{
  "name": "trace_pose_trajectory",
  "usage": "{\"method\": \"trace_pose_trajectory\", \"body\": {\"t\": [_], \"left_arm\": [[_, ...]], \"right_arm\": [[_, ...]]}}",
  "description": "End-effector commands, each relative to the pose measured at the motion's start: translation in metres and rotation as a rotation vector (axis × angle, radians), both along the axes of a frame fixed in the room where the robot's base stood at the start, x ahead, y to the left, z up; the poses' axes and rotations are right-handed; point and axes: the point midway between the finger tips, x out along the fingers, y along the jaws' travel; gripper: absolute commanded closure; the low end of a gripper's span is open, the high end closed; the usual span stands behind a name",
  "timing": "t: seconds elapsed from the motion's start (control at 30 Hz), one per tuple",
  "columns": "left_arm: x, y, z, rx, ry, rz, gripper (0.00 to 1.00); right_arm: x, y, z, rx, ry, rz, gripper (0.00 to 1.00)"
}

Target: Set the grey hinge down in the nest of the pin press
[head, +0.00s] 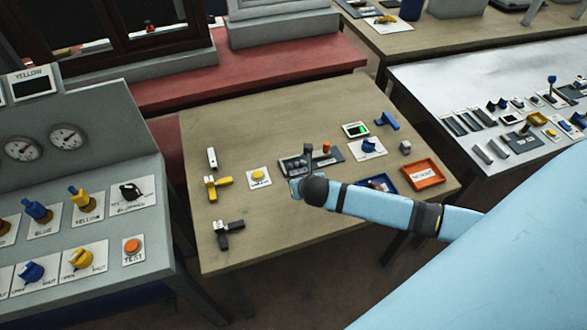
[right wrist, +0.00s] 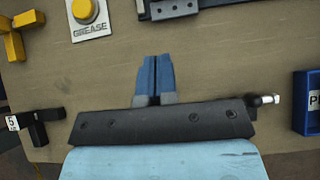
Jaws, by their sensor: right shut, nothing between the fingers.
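A dark grey, T-shaped piece that looks like the grey hinge (head: 228,232) lies at the near left of the table; it also shows at the left of the right wrist view (right wrist: 40,128). The pin press (head: 297,166) has a dark base and stands mid-table; part of its base is at the top of the right wrist view (right wrist: 175,10). I cannot make out its nest clearly, as my arm is close in front. My right gripper (head: 294,186) is shut and empty over the table just in front of the press; its blue fingers (right wrist: 155,80) touch. My left gripper is not in view.
A yellow hinge (head: 217,186), a white piece (head: 211,158) and a grease button (head: 259,176) lie left of the press. A blue hinge (head: 386,121), grey block (head: 405,147), orange tray (head: 423,173) and blue box (right wrist: 308,103) are on the right. The table's near middle is clear.

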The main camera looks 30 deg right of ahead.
Motion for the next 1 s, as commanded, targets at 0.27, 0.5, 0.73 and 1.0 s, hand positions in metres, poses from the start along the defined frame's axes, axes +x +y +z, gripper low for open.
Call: {"method": "trace_pose_trajectory", "body": {"t": [0.27,0.5,0.73,1.0], "left_arm": [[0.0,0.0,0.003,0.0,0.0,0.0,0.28],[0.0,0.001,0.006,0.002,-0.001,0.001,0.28],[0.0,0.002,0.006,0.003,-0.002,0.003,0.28],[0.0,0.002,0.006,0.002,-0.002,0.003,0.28]], "right_arm": [[0.044,-0.011,-0.033,0.001,-0.003,-0.002,1.0],[0.069,-0.018,-0.034,0.0,-0.003,-0.001,1.0],[0.074,-0.019,-0.034,0.001,-0.003,0.0,1.0],[0.076,-0.02,-0.034,0.0,-0.004,0.001,1.0]]}}
